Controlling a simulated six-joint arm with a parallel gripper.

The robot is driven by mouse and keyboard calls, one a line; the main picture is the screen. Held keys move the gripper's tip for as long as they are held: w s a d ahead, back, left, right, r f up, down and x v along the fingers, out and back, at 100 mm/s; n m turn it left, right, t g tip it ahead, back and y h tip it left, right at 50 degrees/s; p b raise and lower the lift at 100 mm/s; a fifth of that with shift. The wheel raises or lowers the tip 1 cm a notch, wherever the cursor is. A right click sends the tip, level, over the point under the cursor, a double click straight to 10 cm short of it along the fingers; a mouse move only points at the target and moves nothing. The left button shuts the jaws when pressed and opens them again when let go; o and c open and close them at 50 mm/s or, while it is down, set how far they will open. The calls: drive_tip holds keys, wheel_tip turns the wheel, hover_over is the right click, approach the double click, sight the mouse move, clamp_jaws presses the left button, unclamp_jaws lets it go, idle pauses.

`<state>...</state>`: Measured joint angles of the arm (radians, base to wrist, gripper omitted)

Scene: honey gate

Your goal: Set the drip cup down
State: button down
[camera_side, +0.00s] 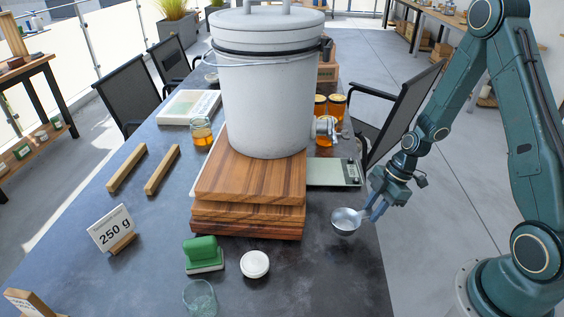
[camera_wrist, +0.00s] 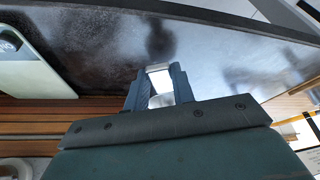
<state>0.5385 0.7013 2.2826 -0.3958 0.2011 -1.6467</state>
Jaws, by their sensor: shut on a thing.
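The drip cup (camera_side: 346,220) is a small round metal cup, open at the top and about upright. It is at the right edge of the dark table, right of the wooden boards. My gripper (camera_side: 372,209) is shut on the cup's right side, seemingly at its handle. I cannot tell whether the cup's base touches the table. In the wrist view, my gripper (camera_wrist: 158,72) has a bright metal piece, likely part of the drip cup (camera_wrist: 161,82), between its fingers; the rest of the cup is hidden.
A large white bucket (camera_side: 265,100) with a tap (camera_side: 326,127) stands on stacked wooden boards (camera_side: 250,180). A pale green scale (camera_side: 335,173) lies behind the cup. The table's front right is clear.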

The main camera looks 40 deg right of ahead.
drive_tip(key=shift+f, duration=1.85)
drive_tip(key=shift+f, duration=0.1)
drive_tip(key=c, duration=1.2)
unclamp_jaws()
drive_tip(key=shift+o, duration=0.2)
drive_tip(key=v, duration=1.2)
drive_tip(key=shift+s+d, duration=0.1)
